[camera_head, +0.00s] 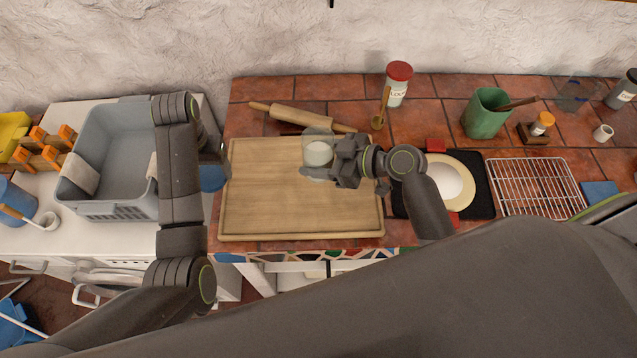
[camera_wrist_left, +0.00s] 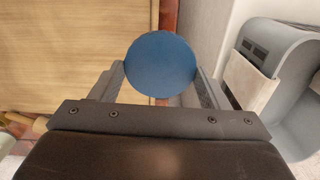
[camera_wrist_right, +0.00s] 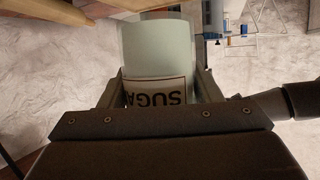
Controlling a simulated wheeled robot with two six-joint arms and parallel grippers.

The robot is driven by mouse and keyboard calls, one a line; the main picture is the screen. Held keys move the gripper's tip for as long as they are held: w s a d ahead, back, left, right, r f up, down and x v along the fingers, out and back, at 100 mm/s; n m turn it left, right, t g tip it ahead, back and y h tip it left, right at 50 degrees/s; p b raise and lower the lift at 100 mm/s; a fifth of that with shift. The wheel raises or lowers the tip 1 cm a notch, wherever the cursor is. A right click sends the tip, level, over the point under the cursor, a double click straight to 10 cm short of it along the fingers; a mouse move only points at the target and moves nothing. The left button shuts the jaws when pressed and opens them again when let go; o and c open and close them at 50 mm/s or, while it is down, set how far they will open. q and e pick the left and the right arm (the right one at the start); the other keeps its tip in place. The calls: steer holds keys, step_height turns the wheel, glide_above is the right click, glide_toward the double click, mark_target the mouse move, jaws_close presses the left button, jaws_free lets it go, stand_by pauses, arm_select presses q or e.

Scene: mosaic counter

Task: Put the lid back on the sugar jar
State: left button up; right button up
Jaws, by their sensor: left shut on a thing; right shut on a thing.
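The sugar jar (camera_head: 319,154) is over the wooden board, without a lid on its top. My right gripper (camera_head: 327,171) is shut on it from the right. In the right wrist view the jar (camera_wrist_right: 158,60) sits between the fingers, its "SUGA" label upside down. My left gripper (camera_wrist_left: 162,88) is shut on a round blue lid (camera_wrist_left: 160,64), with one finger on each side. In the head view the lid (camera_head: 212,179) shows at the board's left edge, beside my left arm. Whether the jar touches the board is hard to tell.
The wooden board (camera_head: 270,205) fills the middle of the counter. A rolling pin (camera_head: 300,116) lies behind it and a red-lidded jar (camera_head: 397,88) stands at the back. A grey basket (camera_head: 118,208) is at left. A plate (camera_head: 463,199) on a black mat lies right.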

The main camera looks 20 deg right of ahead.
mark_target(210, 175)
arm_select(q)
step_height(210, 175, down, 4)
steer(key=b, duration=0.3)
steer(key=shift+r, duration=0.15)
arm_select(e)
step_height(210, 175, down, 5)
steer(key=shift+f, duration=0.1)
arm_select(q)
step_height(210, 175, down, 3)
steer(key=b, duration=0.2)
steer(key=shift+r+b, duration=0.1)
steer(key=shift+b, duration=0.3)
arm_select(e)
step_height(210, 175, down, 4)
steer(key=shift+r, duration=0.1)
arm_select(q)
steer(key=shift+r, duration=0.1)
steer(key=shift+f, duration=0.2)
arm_select(e)
steer(key=o, duration=1.5)
arm_select(q)
steer(key=shift+r, duration=0.1)
